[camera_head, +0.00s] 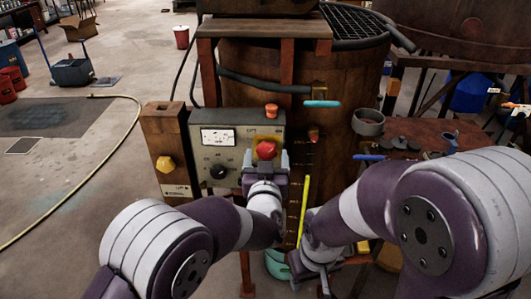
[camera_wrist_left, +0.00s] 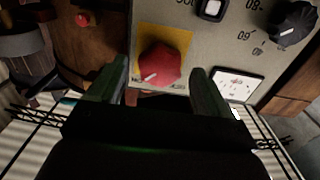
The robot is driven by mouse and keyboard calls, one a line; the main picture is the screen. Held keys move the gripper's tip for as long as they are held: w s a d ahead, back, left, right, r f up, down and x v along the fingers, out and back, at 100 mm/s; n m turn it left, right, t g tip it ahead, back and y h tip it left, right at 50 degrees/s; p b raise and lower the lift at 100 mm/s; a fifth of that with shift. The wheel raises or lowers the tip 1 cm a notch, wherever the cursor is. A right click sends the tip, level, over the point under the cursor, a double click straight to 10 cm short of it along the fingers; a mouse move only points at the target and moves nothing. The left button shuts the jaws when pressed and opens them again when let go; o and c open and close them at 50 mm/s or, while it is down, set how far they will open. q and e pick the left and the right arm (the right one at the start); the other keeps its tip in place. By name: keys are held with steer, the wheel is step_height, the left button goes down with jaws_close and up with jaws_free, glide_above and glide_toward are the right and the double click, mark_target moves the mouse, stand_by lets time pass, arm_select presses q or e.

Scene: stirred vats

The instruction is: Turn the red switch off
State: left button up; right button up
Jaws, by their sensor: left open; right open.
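The red switch (camera_head: 266,150) is a faceted red knob on a yellow plate at the right of the grey control panel (camera_head: 236,128). In the left wrist view the red switch (camera_wrist_left: 160,64) shows a pale pointer mark towards its lower left edge. My left gripper (camera_head: 267,158) is open in front of it. In the left wrist view its fingers (camera_wrist_left: 160,74) stand on either side of the knob's lower part; I cannot tell if they touch it. My right gripper (camera_head: 308,264) is low, beside the vat's lower front, partly hidden by its own arm.
A wooden post with a yellow knob (camera_head: 165,164) stands left. The brown vat (camera_head: 340,85) is behind. A bench with a grey cup (camera_head: 368,122) is right. A hose (camera_head: 128,130) crosses the floor.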

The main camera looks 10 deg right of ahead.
arm_select(q)
steer(key=shift+w+d, duration=0.1)
steer(key=shift+w, duration=0.4)
steer(key=c, duration=1)
steer(key=shift+f+n+b, duration=0.15)
steer(key=shift+n+b, duration=0.15)
steer(key=shift+b, duration=0.25)
steer(key=shift+c, duration=0.2)
steer(key=n+b, duration=1.1)
steer(key=b, duration=0.3)
steer(key=shift+s+f+n, duration=0.1)
steer(key=shift+f+n, duration=0.05)
steer(key=shift+n, duration=0.25)
steer(key=n+b, duration=0.3)
steer(key=shift+r+n+b, duration=0.25)
steer(key=shift+n+b, duration=0.45)
steer(key=shift+n, duration=0.5)
steer(key=o, duration=1)
